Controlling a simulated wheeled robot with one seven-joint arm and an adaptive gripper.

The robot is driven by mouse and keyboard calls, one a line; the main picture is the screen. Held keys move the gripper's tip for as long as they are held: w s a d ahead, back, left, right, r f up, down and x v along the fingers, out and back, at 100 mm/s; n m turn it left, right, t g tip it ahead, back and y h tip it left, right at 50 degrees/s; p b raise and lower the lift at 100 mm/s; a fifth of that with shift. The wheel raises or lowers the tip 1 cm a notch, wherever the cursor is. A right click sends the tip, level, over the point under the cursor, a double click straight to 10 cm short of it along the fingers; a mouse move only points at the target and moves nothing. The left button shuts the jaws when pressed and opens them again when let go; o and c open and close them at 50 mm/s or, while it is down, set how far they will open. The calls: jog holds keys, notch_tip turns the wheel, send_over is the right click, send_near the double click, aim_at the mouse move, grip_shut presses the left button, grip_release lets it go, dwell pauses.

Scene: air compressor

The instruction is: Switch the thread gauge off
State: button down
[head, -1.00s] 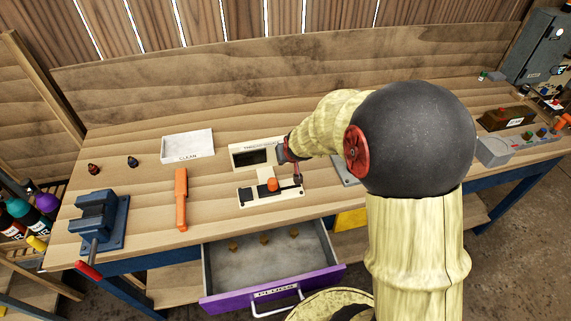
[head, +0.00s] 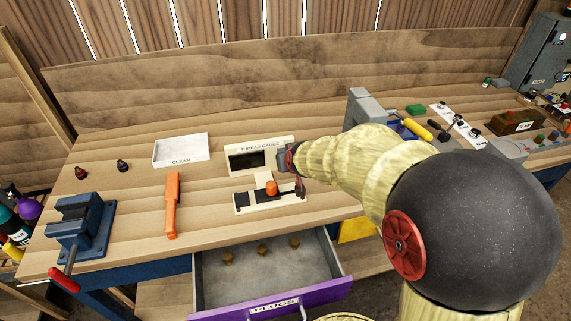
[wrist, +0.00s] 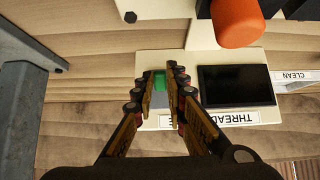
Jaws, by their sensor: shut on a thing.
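The thread gauge (head: 247,148) stands on the workbench, a cream panel with a dark screen, also in the wrist view (wrist: 255,58). An orange knob (head: 271,188) is on the base in front of the panel; it shows at the top of the wrist view (wrist: 237,22). My gripper (wrist: 170,77) is at the panel beside the screen, its fingers close together at a small green switch (wrist: 159,80) on a grey patch. It seems shut on this switch; the fingers partly hide it. In the head view my gripper (head: 299,184) is at the gauge's right side.
An open purple-fronted drawer (head: 270,300) with brass plugs is below the bench edge. An orange tool (head: 172,205), a CLEAN tray (head: 181,150) and a blue vise (head: 80,225) are left. A grey upright (head: 358,105) and tools are behind my arm.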

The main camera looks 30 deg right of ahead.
jog(key=shift+w+r, duration=0.1)
jog(key=shift+r, duration=0.1)
jog(key=c, duration=1.8)
grip_release()
jog(key=shift+f, duration=0.15)
jog(key=v, duration=1.2)
jog(key=shift+f, duration=0.1)
